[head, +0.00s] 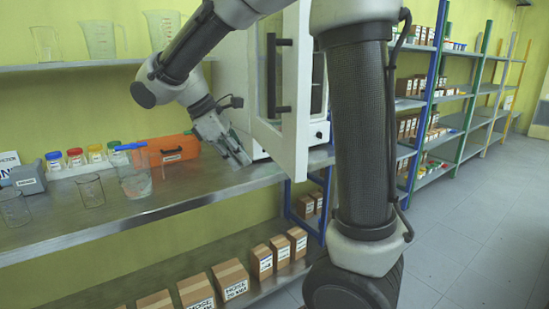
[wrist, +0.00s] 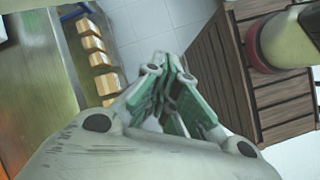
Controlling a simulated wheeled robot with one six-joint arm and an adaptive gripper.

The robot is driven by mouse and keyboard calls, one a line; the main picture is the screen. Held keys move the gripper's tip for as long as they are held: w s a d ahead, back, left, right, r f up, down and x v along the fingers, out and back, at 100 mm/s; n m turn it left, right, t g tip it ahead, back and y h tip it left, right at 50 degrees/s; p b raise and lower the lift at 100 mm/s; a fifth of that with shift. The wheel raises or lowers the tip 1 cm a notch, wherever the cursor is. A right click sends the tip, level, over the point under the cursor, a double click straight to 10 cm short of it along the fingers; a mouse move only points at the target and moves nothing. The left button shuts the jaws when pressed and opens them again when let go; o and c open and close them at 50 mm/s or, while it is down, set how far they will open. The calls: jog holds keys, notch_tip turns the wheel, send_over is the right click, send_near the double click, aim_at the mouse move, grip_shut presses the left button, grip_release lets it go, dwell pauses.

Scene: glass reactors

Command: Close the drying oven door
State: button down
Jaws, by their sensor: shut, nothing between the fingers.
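The drying oven (head: 232,85) is a white cabinet standing on the steel bench in the head view. Its white door (head: 298,95) stands open, swung out toward the camera, with a dark bar handle (head: 271,75) on its left-facing side. The oven's inside is mostly hidden by the door and my arm. My gripper (head: 240,158) is low over the bench, left of the door's lower part, pointing down and right. It also shows in the wrist view (wrist: 172,85), its fingers together and empty. I cannot tell whether it touches the door.
An orange case (head: 170,149), a glass beaker (head: 134,180) and several coloured-lid jars (head: 95,153) are on the bench left of my gripper. Cartons (head: 230,278) line the lower shelf. Open floor (head: 480,230) lies to the right, beside long shelving (head: 445,130).

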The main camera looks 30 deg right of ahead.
jog(key=w+r+n+h, duration=0.3)
jog(key=r+n, duration=0.1)
jog(key=r, duration=0.1)
send_near(288, 167)
notch_tip(288, 167, down, 4)
jog(key=d, duration=0.2)
jog(key=shift+s+d+r+g, duration=0.2)
jog(key=shift+d+g, duration=0.1)
jog(key=shift+d, duration=0.2)
jog(key=shift+w, duration=0.1)
